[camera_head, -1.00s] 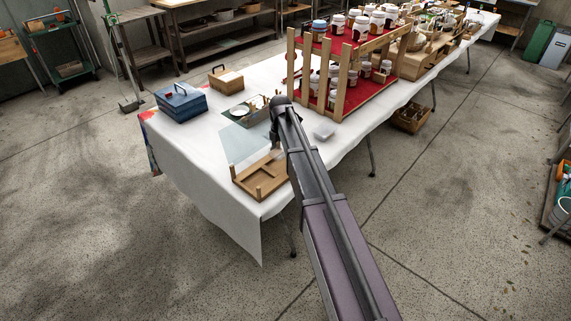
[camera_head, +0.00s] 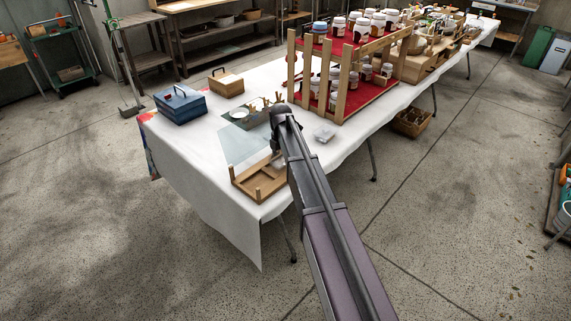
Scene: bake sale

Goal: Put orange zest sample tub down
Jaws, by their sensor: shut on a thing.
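My gripper (camera_head: 276,150) points down over the white-clothed table, near the back right part of a wooden tray (camera_head: 256,193) with short posts. It is small and partly hidden by my arm. It is shut on the orange zest sample tub (camera_head: 277,161), of which only a small pale patch shows at the fingertips. I cannot tell whether the tub touches the tray or the table. A small clear, pale container (camera_head: 324,134) sits on the cloth to the right of my arm.
A wooden rack (camera_head: 345,85) with jars on red shelves stands behind and to the right. A blue box (camera_head: 181,104) and a wooden box (camera_head: 226,82) stand at the back left. A pale translucent sheet (camera_head: 240,148) and grey board (camera_head: 236,121) lie left of my gripper.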

